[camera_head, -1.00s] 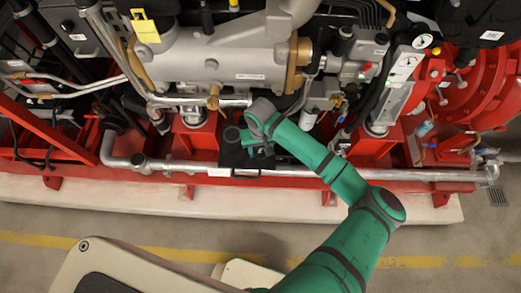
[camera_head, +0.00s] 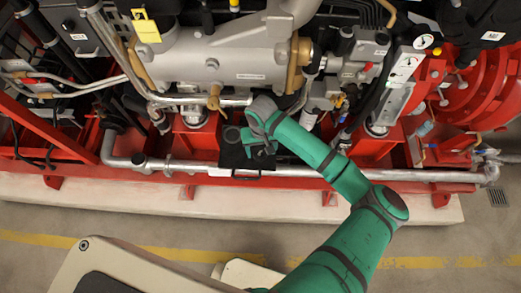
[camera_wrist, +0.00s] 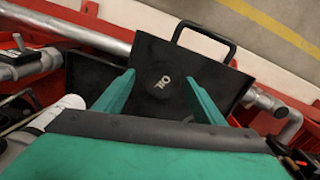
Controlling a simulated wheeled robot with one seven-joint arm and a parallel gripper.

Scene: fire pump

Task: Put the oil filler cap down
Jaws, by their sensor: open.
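The oil filler cap (camera_wrist: 163,84) is a dark round piece with a white OIL marking. It lies on the black tray (camera_wrist: 150,50), seen in the wrist view between my fingertips, with a gap on each side. My gripper (camera_wrist: 160,88) is open, its two green fingers apart around the cap. In the head view my gripper (camera_head: 260,149) is over the right part of the black tray (camera_head: 232,157). The cap is hard to make out there against the dark tray.
The tray has a handle (camera_wrist: 205,28) on its near side. A silver pipe (camera_head: 320,174) runs along the red frame by it. The grey engine (camera_head: 215,58) stands behind, and a round dark fitting (camera_head: 231,134) shows at the tray's back left. The floor in front is free.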

